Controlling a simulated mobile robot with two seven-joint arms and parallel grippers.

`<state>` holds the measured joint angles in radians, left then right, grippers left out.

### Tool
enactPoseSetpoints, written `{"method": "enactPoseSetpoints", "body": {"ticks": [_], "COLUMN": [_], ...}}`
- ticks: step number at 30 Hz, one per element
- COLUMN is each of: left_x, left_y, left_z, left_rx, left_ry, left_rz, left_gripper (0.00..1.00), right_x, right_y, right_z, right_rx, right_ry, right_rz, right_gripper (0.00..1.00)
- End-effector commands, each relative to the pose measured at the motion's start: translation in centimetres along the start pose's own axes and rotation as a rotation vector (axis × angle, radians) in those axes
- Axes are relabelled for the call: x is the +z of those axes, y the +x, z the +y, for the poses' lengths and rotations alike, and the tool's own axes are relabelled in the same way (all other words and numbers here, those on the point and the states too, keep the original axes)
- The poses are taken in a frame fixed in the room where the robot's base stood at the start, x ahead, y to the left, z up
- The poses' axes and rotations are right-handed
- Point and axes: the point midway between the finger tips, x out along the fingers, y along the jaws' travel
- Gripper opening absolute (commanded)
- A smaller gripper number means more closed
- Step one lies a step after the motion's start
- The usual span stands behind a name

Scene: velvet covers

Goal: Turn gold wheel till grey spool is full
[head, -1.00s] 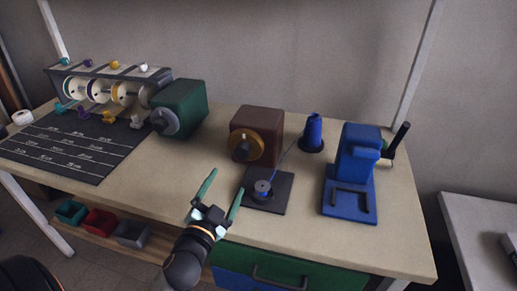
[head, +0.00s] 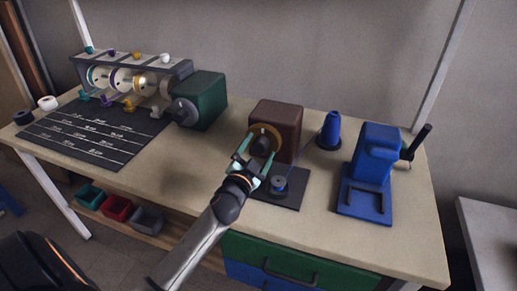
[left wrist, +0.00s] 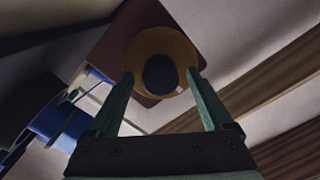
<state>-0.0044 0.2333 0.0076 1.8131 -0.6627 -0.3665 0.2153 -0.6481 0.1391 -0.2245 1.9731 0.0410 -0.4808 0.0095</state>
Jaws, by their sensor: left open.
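The gold wheel (head: 264,130) with a dark hub is on the front of a brown box (head: 284,119). It also shows in the left wrist view (left wrist: 162,42), with its dark hub between my fingertips. My left gripper (head: 257,155) is open and empty, its green fingers pointing at the wheel, one on either side of the hub; I cannot tell whether they touch. The small grey spool (head: 279,183) stands on a dark plate (head: 289,201) in front of the box, with some blue on it. A blue thread cone (head: 329,131) stands behind right. My right gripper is not in view.
A blue press-like device (head: 370,165) with a black handle stands at the right. A green box (head: 204,101) and a rack of reels (head: 120,75) stand at the left, behind a dark marked mat (head: 82,132). The table front between mat and plate is clear.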

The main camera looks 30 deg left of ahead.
Motion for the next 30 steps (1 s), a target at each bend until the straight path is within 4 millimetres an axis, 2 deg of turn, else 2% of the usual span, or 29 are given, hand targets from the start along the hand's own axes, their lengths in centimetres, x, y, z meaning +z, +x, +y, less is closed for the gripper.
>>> {"method": "enactPoseSetpoints", "body": {"ticks": [9,30], "left_x": [0.00,0.01], "left_y": [0.16,0.13], "left_z": [0.00,0.03], "left_rx": [0.000,0.001], "left_ry": [0.000,0.000], "left_rz": [0.000,0.000], "left_gripper": [0.82,0.04], "right_x": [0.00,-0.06], "right_y": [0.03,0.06], "right_z": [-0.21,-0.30], "right_rx": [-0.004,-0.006], "right_ry": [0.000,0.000], "right_rz": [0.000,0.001], "right_gripper": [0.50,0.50]}}
